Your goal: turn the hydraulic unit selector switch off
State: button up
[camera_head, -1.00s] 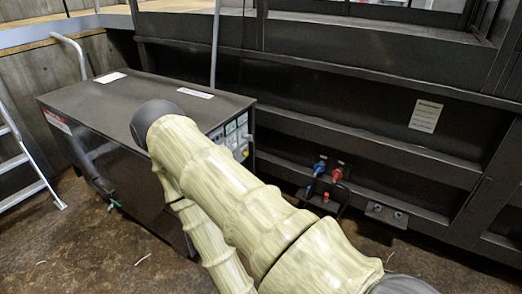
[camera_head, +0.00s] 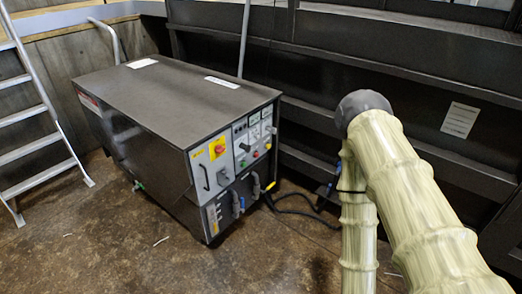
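The hydraulic unit (camera_head: 165,95) is a dark metal cabinet left of centre, with its control panel (camera_head: 199,160) facing the front right. The panel carries a red rotary knob on a yellow plate (camera_head: 217,148), a dark switch or handle (camera_head: 222,177) below it, and small meters and coloured buttons to the right. The selector switch is too small to pick out for certain, and its position cannot be read. My arm's pale sleeved links rise at the right, clear of the panel in the picture. My gripper is out of view.
A metal ladder (camera_head: 37,148) leans at the left. Dark cables (camera_head: 290,197) run from the unit's right side along the floor. A dark ribbed wall (camera_head: 300,75) stands behind. The brown floor (camera_head: 150,262) in front of the unit looks mostly clear.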

aim_at(247, 148)
jog(key=k, duration=0.1)
jog(key=u, duration=0.7)
jog(key=i, duration=0.9)
jog(key=u, duration=0.15)
